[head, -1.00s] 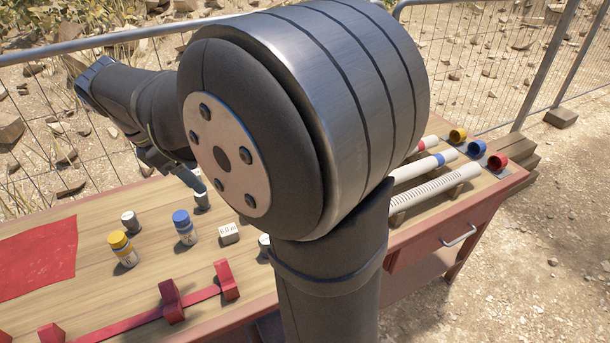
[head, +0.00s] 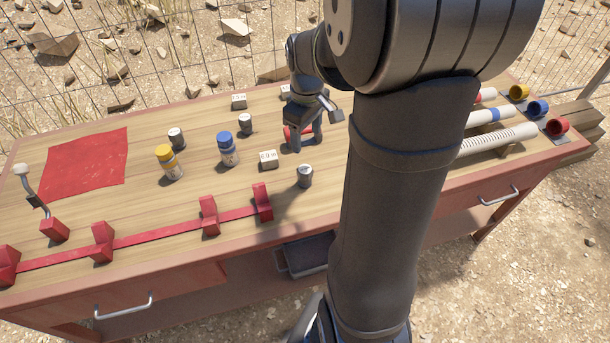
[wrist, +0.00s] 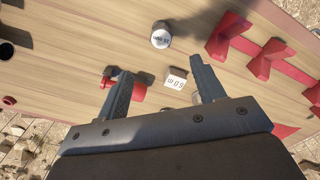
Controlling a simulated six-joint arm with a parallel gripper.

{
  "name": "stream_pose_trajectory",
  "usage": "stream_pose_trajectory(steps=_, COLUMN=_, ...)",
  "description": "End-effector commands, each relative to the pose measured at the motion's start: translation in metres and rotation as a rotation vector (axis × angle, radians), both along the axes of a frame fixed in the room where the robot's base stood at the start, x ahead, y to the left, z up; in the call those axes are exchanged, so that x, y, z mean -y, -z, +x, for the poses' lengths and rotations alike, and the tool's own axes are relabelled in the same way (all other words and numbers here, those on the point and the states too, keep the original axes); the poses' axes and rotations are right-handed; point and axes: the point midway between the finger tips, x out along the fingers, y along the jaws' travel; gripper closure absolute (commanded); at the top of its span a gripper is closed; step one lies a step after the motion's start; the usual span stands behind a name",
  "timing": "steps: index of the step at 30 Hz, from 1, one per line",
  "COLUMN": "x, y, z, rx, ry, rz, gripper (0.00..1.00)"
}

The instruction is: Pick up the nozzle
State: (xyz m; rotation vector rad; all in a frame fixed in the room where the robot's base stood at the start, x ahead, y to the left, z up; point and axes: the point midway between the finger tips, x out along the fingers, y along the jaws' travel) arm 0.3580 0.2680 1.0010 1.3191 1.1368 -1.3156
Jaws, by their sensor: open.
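My gripper (head: 306,143) is open and points down just above the bench, with its fingers apart; it also shows in the wrist view (wrist: 162,70). A red piece, probably the nozzle, shows by the fingers in the head view (head: 290,133). In the wrist view this red piece (wrist: 138,92) lies by the left finger, which partly covers it. A small dark part sticks out past the finger's left side. I see no grip on it, and its full shape is hidden.
A white label block (head: 268,159) and a grey-lidded jar (head: 305,176) stand close by. Blue-capped (head: 228,152) and yellow-capped (head: 168,163) bottles stand further left. A red rack (head: 160,232) runs along the front. White tubes (head: 495,140) lie at the right. A red mat (head: 85,165) lies left.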

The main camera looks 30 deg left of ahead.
Motion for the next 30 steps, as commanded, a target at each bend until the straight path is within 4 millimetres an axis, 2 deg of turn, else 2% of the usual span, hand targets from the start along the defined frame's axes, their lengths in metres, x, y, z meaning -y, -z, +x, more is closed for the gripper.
stream_pose_trajectory(steps=13, x=0.000, y=0.093, z=-0.001, rx=-0.005, ry=-0.004, rz=-0.004, gripper=0.37)
stream_pose_trajectory(steps=18, x=-0.001, y=0.111, z=-0.001, rx=-0.002, ry=-0.004, rz=-0.003, gripper=0.37)
stream_pose_trajectory(steps=23, x=-0.002, y=0.119, z=-0.001, rx=-0.001, ry=-0.005, rz=-0.003, gripper=0.37)
stream_pose_trajectory(steps=30, x=-0.007, y=0.150, z=-0.001, rx=-0.003, ry=-0.005, rz=-0.004, gripper=0.37)
